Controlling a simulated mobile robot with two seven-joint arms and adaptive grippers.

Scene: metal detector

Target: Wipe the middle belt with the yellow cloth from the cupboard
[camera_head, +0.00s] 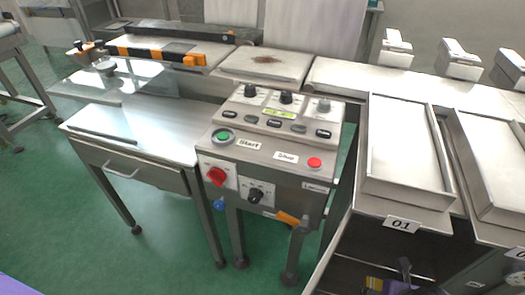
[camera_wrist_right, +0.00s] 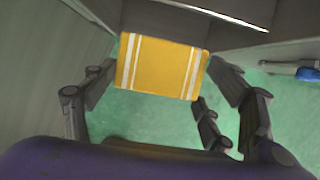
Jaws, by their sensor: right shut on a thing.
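The middle belt (camera_head: 245,67) is a pale conveyor section behind the control panel in the head view. A brown dirty patch (camera_head: 267,59) lies on it. The yellow cloth (camera_wrist_right: 160,65), with white stripes, is between the fingers of my right gripper (camera_wrist_right: 162,78) in the right wrist view. The gripper is shut on it. In the head view my right gripper is low at the right, by the dark open cupboard (camera_head: 345,265) below the bin marked 01, and only part of it shows. A bit of the cloth (camera_head: 375,284) shows there. My left gripper is not in view.
Sloped bins (camera_head: 405,150) stand at right. Green floor is clear at lower left.

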